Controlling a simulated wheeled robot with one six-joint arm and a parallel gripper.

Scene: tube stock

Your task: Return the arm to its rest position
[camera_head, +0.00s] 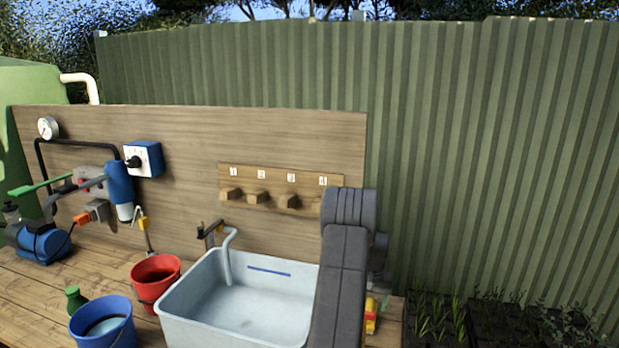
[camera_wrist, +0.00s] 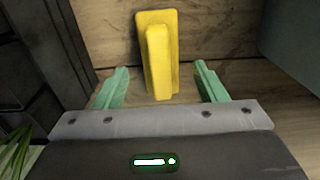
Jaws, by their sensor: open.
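My gripper (camera_wrist: 160,88) shows in the wrist view with its two green fingers spread apart. A yellow object (camera_wrist: 157,50) with a raised bar lies on the wooden surface between and beyond the fingertips. A visible gap separates it from each finger. In the head view my grey arm reaches forward at the right of the basin and hides part of it. The gripper itself is hidden there. A small yellow and red object (camera_head: 371,316) shows just right of the arm on the bench.
A pale basin (camera_head: 190,313) with a tap stands left of my arm. A red bucket (camera_head: 154,290) and a blue bucket (camera_head: 88,335) stand farther left. A wooden board (camera_head: 310,140) with numbered pegs rises behind. Dark plant trays (camera_head: 485,325) sit at the right.

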